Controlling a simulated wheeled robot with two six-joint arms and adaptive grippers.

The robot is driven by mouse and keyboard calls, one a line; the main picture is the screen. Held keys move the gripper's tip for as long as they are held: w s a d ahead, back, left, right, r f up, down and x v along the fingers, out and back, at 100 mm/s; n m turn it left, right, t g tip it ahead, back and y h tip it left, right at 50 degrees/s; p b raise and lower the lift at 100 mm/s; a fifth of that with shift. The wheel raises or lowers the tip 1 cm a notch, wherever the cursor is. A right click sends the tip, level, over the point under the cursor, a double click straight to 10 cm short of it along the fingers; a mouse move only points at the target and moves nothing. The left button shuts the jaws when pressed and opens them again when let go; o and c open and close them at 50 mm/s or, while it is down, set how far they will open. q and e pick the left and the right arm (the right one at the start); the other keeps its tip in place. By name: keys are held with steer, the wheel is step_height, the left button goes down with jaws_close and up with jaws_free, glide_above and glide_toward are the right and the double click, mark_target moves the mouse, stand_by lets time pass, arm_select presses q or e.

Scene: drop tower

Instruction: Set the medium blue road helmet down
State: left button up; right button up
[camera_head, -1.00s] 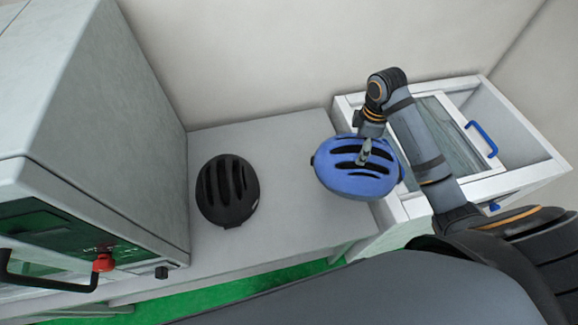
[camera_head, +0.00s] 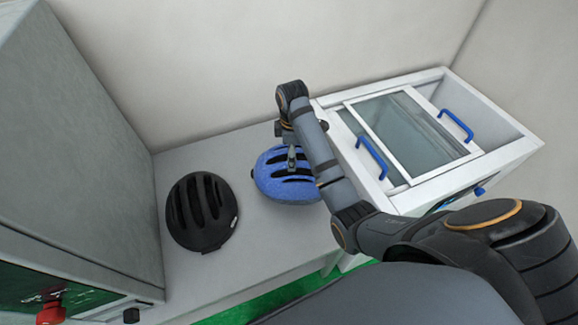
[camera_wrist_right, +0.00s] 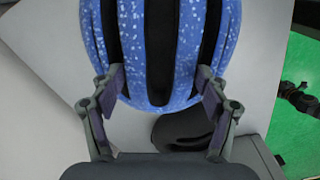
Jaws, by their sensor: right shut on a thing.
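The blue road helmet (camera_head: 272,187) has black vents and is at the right part of the white table (camera_head: 180,270) in the head view. My right gripper (camera_head: 292,165) is shut on it from above. In the right wrist view the speckled blue helmet (camera_wrist_right: 92,45) fills the upper middle, and the fingers of my right gripper (camera_wrist_right: 161,88) press on both its sides. Whether the helmet touches the tabletop or hangs just above it, I cannot tell. My left gripper is not in view.
A black helmet (camera_head: 200,212) rests on the table left of the blue one, with a gap between. A large grey machine (camera_head: 80,130) stands at the left. A white cabinet with a sliding glass lid (camera_head: 400,130) and blue handles (camera_head: 456,126) stands at the right.

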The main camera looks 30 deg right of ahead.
steer(key=f+b, duration=0.3)
steer(key=shift+w+a+f+b, duration=0.2)
steer(key=shift+a+f+b, duration=0.05)
steer(key=shift+f+b, duration=0.15)
steer(key=o, duration=1.8)
steer(key=shift+f, duration=0.1)
step_height(320, 180, up, 12)
steer(key=p, duration=1.1)
steer(key=shift+r+p, duration=0.2)
steer(key=shift+p, duration=0.2)
steer(key=shift+f, duration=0.1)
